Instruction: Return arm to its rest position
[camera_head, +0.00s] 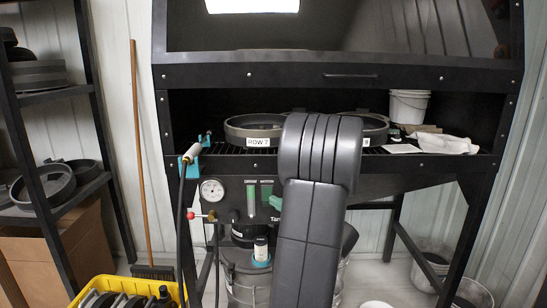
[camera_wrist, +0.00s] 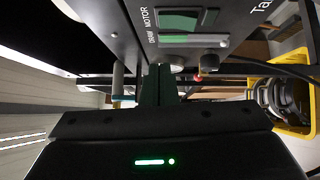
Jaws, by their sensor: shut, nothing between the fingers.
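My arm, dark grey, stands upright in front of the black cabinet in the head view and covers part of its middle. My gripper (camera_wrist: 159,72) shows in the wrist view with its dark fingers together and nothing between them.
The black cabinet (camera_head: 340,74) holds a round pan labelled ROW 7 (camera_head: 253,131), a second pan and a white bucket (camera_head: 408,106). A gauge (camera_head: 212,190) and a hose with a nozzle (camera_head: 191,153) are at its left. A yellow crate (camera_head: 97,286) stands on the floor.

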